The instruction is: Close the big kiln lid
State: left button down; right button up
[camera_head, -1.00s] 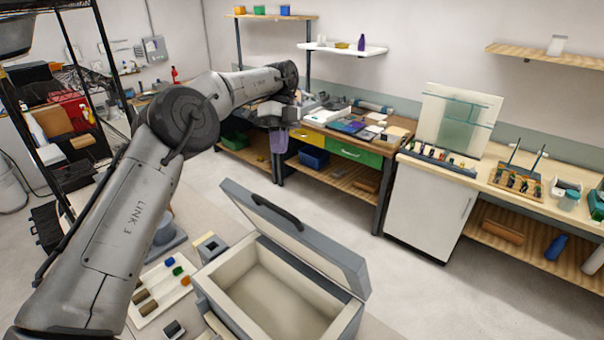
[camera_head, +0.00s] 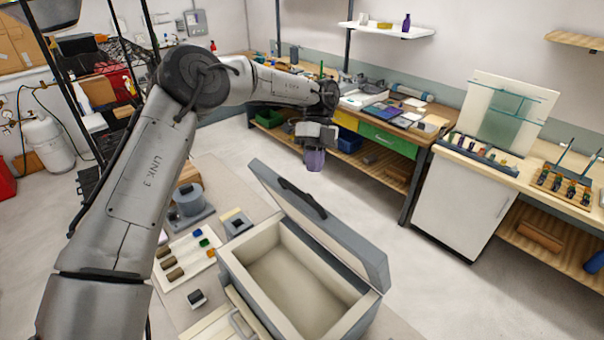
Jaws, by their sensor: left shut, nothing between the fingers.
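The big kiln (camera_head: 243,283) is a grey box with a cream lining, standing open on the bench in the lower middle. The inside of the kiln looks empty. My left gripper (camera_head: 315,160) hangs beyond the lid's upper edge, apart from the lid and the handle. It points down, with its fingers shut and empty. My right gripper is out of view.
A workbench (camera_head: 415,155) and a white cabinet (camera_head: 462,205) line the wall. Open floor lies between.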

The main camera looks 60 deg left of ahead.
pick_arm(q)
jog(key=shift+s+d+f+p, duration=0.25)
jog(key=shift+s+p, duration=0.1)
jog(key=shift+s, duration=0.3)
jog(key=shift+s+d+f+p, duration=0.15)
jog(key=shift+s+f+p, duration=0.15)
jog(key=shift+s, duration=0.35)
jog(key=shift+s+d+f+p, duration=0.25)
jog(key=shift+s+p, duration=0.1)
jog(key=shift+s, duration=0.3)
jog(key=shift+s+f, duration=0.1)
jog(key=shift+s, duration=0.05)
